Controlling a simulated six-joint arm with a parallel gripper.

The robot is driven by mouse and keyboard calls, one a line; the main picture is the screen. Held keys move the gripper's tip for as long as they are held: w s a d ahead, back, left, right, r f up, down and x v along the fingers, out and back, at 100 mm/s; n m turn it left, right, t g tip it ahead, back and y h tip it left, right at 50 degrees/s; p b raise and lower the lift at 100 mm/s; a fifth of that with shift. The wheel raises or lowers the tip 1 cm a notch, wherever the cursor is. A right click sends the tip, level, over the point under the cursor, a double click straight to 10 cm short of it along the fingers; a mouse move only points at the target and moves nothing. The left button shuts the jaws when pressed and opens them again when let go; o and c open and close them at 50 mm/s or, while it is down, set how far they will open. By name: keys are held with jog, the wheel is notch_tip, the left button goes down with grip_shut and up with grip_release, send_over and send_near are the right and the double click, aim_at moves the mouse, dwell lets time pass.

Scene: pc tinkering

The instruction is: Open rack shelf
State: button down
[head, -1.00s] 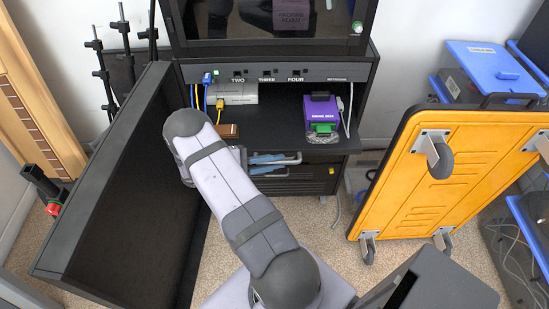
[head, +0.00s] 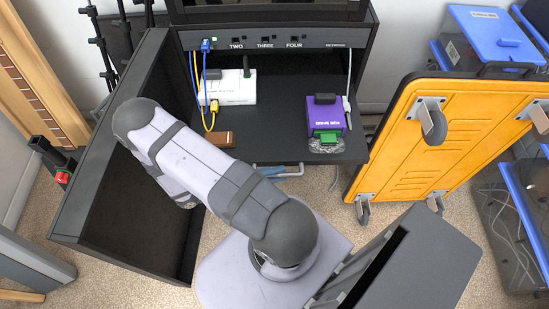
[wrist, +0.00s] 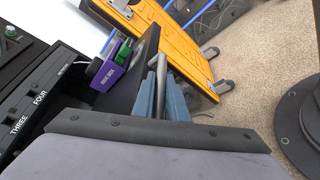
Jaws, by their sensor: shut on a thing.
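The black rack shelf (head: 275,130) extends out of the rack below the panel labelled TWO, THREE and FOUR. It carries a white box (head: 232,87), a brown block (head: 213,139) and a purple box (head: 325,114) with a green connector. A metal bar handle (head: 260,166) runs along the shelf's front edge. My gripper (head: 283,172) is shut on this handle; my arm hides part of the handle and shelf front. In the wrist view, the blue fingers of my gripper (wrist: 161,92) close around the handle bar (wrist: 161,72), beside the shelf edge.
An open black rack door (head: 110,150) stands to the left. A yellow wheeled platform (head: 450,150) leans at the right, with blue-lidded boxes (head: 490,35) behind it. Yellow and blue cables (head: 200,90) hang from the panel to the shelf area.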

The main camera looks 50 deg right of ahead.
jog(key=shift+s+a, duration=0.8)
jog(key=shift+a, duration=0.05)
jog(key=c, duration=2)
grip_release()
jog(key=shift+c, duration=0.2)
jog(key=b+v, duration=0.1)
jog(key=v, duration=0.6)
jog(key=shift+w+a+r, duration=0.1)
jog(key=shift+r, duration=0.05)
